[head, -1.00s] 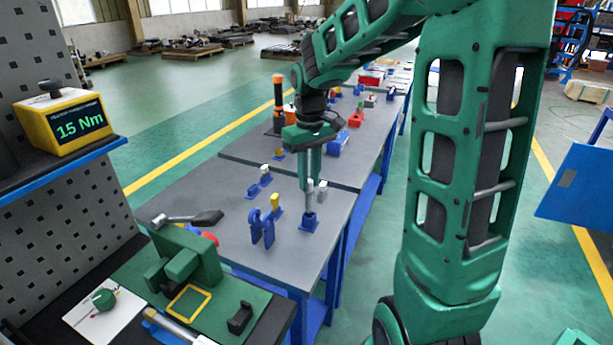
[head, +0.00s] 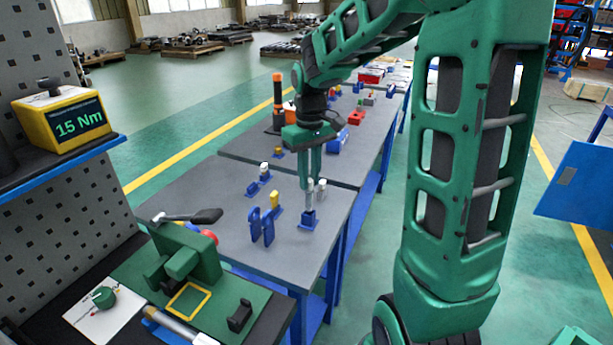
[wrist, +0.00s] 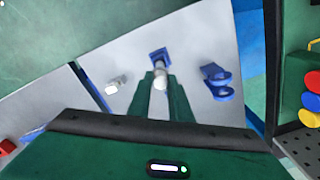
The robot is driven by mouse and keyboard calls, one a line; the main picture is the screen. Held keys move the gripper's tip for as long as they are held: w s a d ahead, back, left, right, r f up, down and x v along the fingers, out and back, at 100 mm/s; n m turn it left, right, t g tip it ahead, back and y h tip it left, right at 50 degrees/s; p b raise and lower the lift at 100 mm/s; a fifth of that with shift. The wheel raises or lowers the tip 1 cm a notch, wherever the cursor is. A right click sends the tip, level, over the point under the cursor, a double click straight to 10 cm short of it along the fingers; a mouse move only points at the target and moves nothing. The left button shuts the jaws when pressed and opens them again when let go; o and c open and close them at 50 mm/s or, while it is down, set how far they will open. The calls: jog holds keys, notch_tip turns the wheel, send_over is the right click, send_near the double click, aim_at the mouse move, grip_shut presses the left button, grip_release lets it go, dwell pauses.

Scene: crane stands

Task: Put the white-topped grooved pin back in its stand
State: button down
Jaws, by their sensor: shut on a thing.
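The white-topped grooved pin (head: 309,197) is upright between the fingers of my gripper (head: 310,180), which is shut on it near its top. The blue stand (head: 307,222) sits on the grey table directly below the pin; the pin's lower end appears at or just over it. I cannot tell if the pin is seated. In the wrist view the pin's pale top (wrist: 160,80) shows between the green fingertips (wrist: 160,92), with the stand (wrist: 160,57) just beyond. The pin's grooves are too small to make out.
A pale-topped piece (head: 321,185) stands close right of the pin; the wrist view shows a pale piece (wrist: 117,84) too. Blue upright brackets (head: 262,227) and a yellow-topped piece (head: 275,200) stand to the left. The grey table's (head: 225,205) left side is mostly clear.

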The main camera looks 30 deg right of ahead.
jog(key=shift+f, duration=2.2)
jog(key=c, duration=1.5)
grip_release()
jog(key=shift+c, duration=0.2)
jog(key=shift+r, duration=2.5)
notch_tip(320, 180, up, 11)
jog(key=shift+f, duration=0.15)
jog(key=s+d+f+m, duration=0.1)
jog(key=s+f+m, duration=0.2)
jog(key=s, duration=1)
jog(key=s+d+f+m, duration=0.2)
jog(key=s+f+m, duration=0.2)
jog(key=s, duration=1)
notch_tip(320, 180, down, 4)
jog(key=shift+d+r, duration=0.2)
jog(key=shift+r, duration=0.05)
